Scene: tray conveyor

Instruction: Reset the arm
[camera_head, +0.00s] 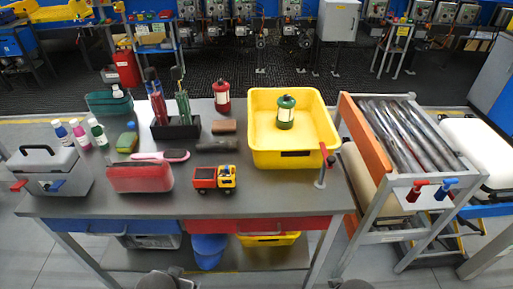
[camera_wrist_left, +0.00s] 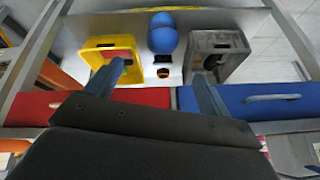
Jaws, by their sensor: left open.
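My left gripper (camera_wrist_left: 158,72) is open in the left wrist view, its two dark fingers apart with nothing between them. It is in front of the workbench (camera_head: 275,190), facing the red drawer (camera_wrist_left: 30,108) and blue drawer (camera_wrist_left: 250,100). Behind the fingers show a yellow crate (camera_wrist_left: 98,50), a blue bucket (camera_wrist_left: 162,38) and a grey crate (camera_wrist_left: 225,42) on the lower shelf. In the head view only dark parts of my arms show at the bottom edge. My right gripper is not seen.
The bench holds a yellow tray (camera_head: 262,158) with a green lantern (camera_head: 285,112), a red lantern (camera_head: 222,96), a toy truck (camera_head: 214,179), a grey toolbox (camera_head: 50,170) and several bottles. A roller conveyor (camera_head: 408,135) stands at the right. The bench's front strip is clear.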

